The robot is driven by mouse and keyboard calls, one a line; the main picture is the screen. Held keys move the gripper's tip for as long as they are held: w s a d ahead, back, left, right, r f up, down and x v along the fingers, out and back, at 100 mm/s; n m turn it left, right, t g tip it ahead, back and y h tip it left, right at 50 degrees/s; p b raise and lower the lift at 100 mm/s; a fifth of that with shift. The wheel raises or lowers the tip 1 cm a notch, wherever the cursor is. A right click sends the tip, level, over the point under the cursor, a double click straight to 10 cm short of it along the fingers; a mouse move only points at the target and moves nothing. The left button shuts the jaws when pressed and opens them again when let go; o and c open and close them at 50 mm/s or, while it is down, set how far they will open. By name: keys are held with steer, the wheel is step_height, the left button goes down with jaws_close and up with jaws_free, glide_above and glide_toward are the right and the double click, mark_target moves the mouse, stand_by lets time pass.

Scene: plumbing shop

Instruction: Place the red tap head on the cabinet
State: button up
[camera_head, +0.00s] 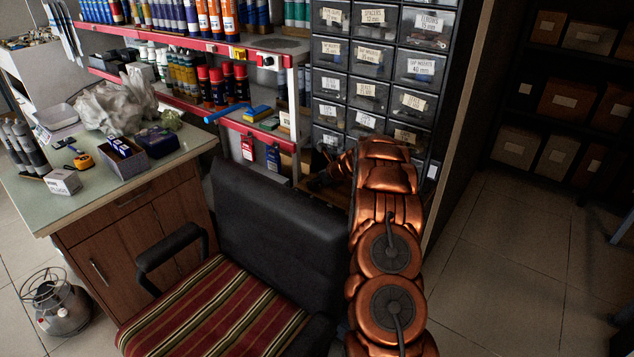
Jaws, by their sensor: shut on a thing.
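My copper-coloured arm rises at the right of the chair and bends away at its top. A dark end part, my gripper (336,172), shows only in part beside the chair back, in front of the drawers. It is shut, but its fingertips and what they hold are hidden. I cannot make out a red tap head anywhere. Two pieces could be the cabinet: the wooden cabinet (150,228) with a pale top at the left, and the black cabinet of small labelled drawers (366,89) at the back, beyond my gripper.
A chair (275,225) with a striped seat stands close before the wooden cabinet. Its top bears a blue box (156,141), a plastic bag (112,103) and tubes. Red-edged shelves (195,42) hold bottles. A metal stove (60,303) stands on the floor. Floor at right is clear.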

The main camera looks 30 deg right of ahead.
steer(key=o, duration=1.2)
steer(key=shift+f, duration=0.1)
steer(key=shift+o, duration=0.2)
steer(key=shift+r, duration=0.2)
steer(key=shift+s+r, duration=0.45)
steer(key=shift+s, duration=0.05)
steer(key=shift+v, duration=3)
